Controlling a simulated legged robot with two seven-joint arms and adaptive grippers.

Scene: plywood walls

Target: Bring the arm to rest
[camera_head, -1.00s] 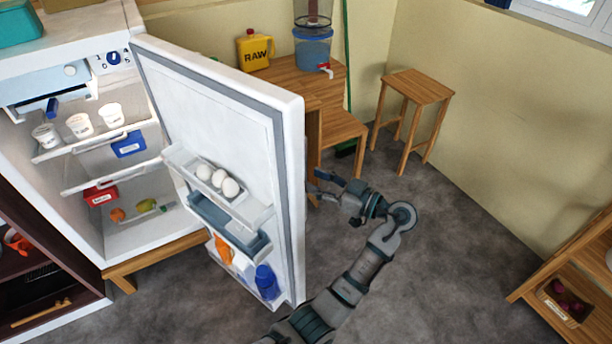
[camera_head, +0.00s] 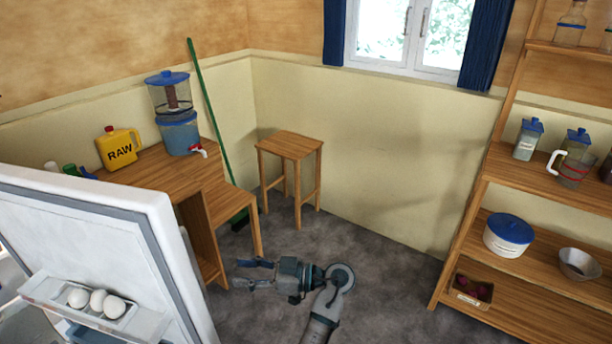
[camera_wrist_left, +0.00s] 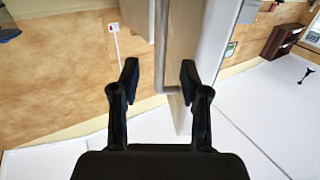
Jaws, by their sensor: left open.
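My left gripper (camera_head: 252,273) is at the lower middle of the head view, over the grey floor, pointing left toward the open fridge door (camera_head: 95,235). Its arm comes up from the bottom edge and bends at a round joint. In the left wrist view the two black fingers (camera_wrist_left: 159,82) stand apart with nothing held between them. A pale upright panel edge shows beyond the fingers there; I cannot tell how far away it is. My right gripper is not in view.
The fridge door holds several eggs (camera_head: 97,301). A wooden table (camera_head: 160,172) bears a yellow RAW jug (camera_head: 118,149) and a water dispenser (camera_head: 177,120). A stool (camera_head: 290,147) stands at the wall, shelves (camera_head: 545,275) at the right.

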